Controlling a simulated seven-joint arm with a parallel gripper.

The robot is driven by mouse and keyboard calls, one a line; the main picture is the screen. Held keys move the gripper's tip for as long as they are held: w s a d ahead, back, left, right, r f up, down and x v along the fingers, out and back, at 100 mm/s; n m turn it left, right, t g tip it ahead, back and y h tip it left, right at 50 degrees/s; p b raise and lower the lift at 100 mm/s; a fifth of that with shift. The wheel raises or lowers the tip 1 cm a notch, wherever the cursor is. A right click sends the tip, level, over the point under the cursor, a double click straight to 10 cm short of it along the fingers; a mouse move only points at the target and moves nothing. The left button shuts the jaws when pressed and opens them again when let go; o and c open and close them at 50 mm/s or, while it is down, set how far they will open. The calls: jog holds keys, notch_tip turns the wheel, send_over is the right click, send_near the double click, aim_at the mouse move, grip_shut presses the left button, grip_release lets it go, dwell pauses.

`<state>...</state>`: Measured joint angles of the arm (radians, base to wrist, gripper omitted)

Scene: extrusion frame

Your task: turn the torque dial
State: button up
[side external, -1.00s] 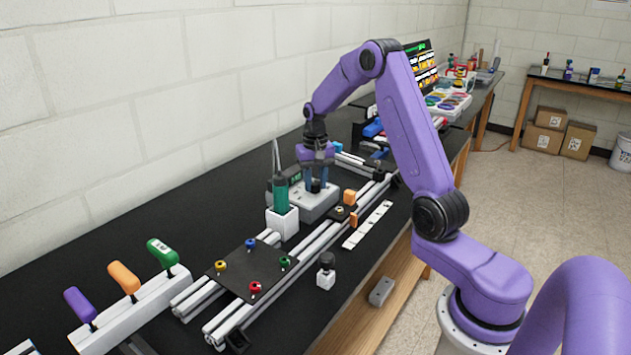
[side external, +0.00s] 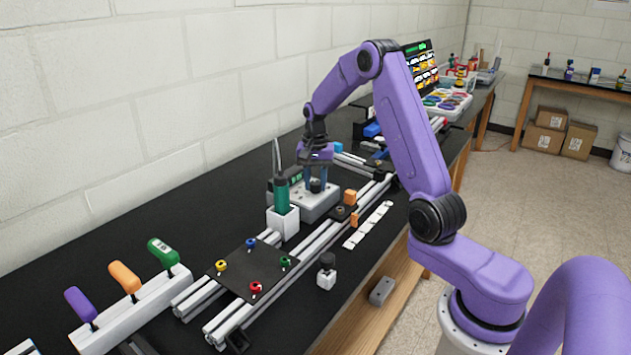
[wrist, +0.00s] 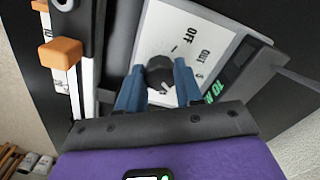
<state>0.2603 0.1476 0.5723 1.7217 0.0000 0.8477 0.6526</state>
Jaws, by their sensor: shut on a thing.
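The torque dial is a round black knob (wrist: 159,70) on the pale face of a grey box (side external: 324,204). In the wrist view the face (wrist: 182,30) carries the printed words OFF and OUT. My gripper (wrist: 159,75) has its two blue fingers on either side of the knob, shut on it. In the side view my gripper (side external: 317,183) points down onto the box top, and the knob shows between the fingers. A dark display with green digits (wrist: 212,92) is partly hidden by my gripper in the wrist view.
A green-handled tool stands in a white holder (side external: 283,222) close to the box. Aluminium rails (side external: 320,240) run alongside, with an orange block (side external: 350,196) near. A black plate with coloured knobs (side external: 240,268) lies toward the front. The bench strip beside the wall is clear.

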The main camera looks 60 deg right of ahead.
aim_at(315, 183)
jog(key=o, duration=1)
jog(key=shift+o, duration=0.2)
notch_tip(315, 183, up, 18)
jog(key=shift+f, duration=0.25)
